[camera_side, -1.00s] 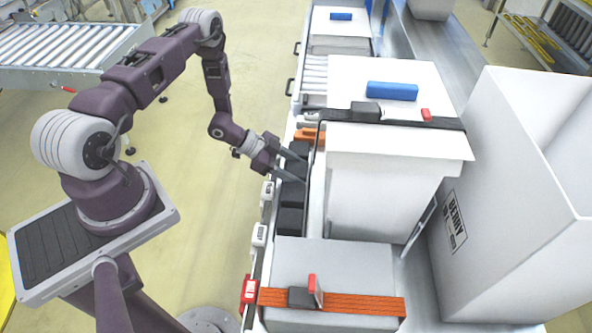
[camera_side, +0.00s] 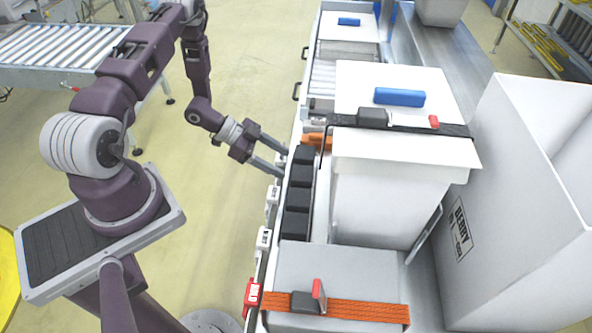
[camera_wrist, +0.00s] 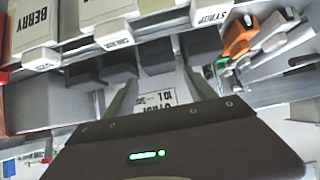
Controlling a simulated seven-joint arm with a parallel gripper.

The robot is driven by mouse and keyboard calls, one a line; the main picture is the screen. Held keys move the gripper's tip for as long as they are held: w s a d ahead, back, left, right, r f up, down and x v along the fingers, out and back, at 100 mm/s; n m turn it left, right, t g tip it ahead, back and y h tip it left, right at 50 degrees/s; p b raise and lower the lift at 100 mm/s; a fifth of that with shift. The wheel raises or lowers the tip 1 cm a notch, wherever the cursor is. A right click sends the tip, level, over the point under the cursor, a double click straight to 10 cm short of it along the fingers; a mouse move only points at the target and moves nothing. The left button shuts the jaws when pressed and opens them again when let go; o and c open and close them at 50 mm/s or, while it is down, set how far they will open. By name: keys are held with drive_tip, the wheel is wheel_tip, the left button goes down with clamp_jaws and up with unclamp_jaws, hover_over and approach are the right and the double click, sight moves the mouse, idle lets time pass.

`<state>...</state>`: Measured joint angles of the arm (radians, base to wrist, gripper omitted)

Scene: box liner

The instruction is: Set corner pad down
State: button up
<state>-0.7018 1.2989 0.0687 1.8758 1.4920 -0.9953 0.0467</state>
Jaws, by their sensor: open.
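Dark grey corner pads stand in a row in the narrow tray beside the white lidded box; one pad (camera_side: 303,163) is at the far end of the row and another (camera_side: 298,198) is nearer. My gripper (camera_side: 284,162) is open, with its fingertips just left of the row at the tray's outer edge. In the wrist view the two fingers (camera_wrist: 160,80) are apart with nothing held between them. A dark pad (camera_wrist: 156,55) lies just beyond the fingertips, and another pad (camera_wrist: 204,43) is to its right. I cannot tell which pad was handled.
The white box (camera_side: 385,190) carries a black strap and a blue block (camera_side: 400,97). An orange clip (camera_side: 318,139) sits by the row's far end. A grey box with an orange strap (camera_side: 345,307) stands at the near end.

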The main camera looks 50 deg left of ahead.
drive_tip(key=w+a+r+n+y, duration=0.1)
drive_tip(key=w+a+r+y, duration=0.25)
drive_tip(key=r, duration=0.35)
drive_tip(key=w+a+r+y, duration=0.3)
drive_tip(key=a+r, duration=0.1)
drive_tip(key=r, duration=0.4)
wheel_tip(320, 180, up, 12)
drive_tip(key=s+d+n+y, duration=0.2)
drive_tip(key=n+y, duration=0.1)
drive_tip(key=y, duration=0.1)
drive_tip(key=s+d+r+n, duration=0.4)
drive_tip(key=s+d+r, duration=0.35)
drive_tip(key=s, duration=0.35)
drive_tip(key=s+d+g+h, duration=0.1)
drive_tip(key=s+d, duration=0.4)
drive_tip(key=s, duration=0.2)
drive_tip(key=s+d+r+n+h, duration=0.1)
drive_tip(key=s+d+h, duration=0.1)
drive_tip(key=s+d, duration=0.3)
drive_tip(key=s, duration=0.2)
drive_tip(key=shift+s+r+g, duration=0.15)
drive_tip(key=shift+s+g, duration=0.15)
drive_tip(key=shift+g, duration=0.1)
